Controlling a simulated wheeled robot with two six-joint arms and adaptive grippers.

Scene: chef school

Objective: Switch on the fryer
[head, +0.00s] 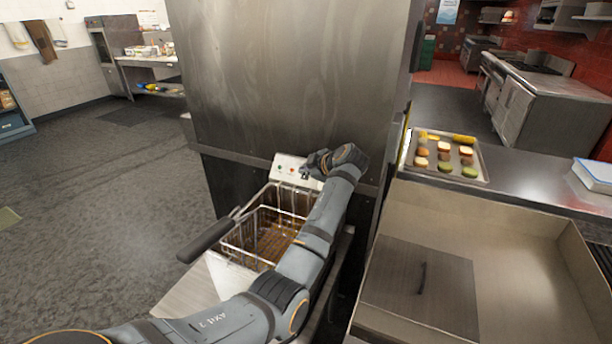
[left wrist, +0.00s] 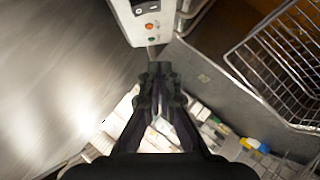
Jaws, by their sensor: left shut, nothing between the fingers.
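The fryer (head: 196,290) stands in front of a tall steel cabinet, with a wire basket (head: 262,238) and black handle over brown oil. Its white control panel (head: 287,168) rises at the back and carries small coloured lights. In the left wrist view the panel (left wrist: 143,18) shows a black switch (left wrist: 146,6), an orange light and a green light. My left gripper (head: 308,174) is at the panel's right part in the head view. In the left wrist view my left gripper (left wrist: 160,70) is shut and empty, its tips just below the panel's lower edge. Contact cannot be told. My right gripper is out of view.
The steel cabinet (head: 290,75) stands close behind the panel. In the left wrist view the wire basket (left wrist: 280,65) is at the right. A counter at the right holds a tray (head: 478,152) of small items and a steel basin (head: 520,260). Floor is open at the left.

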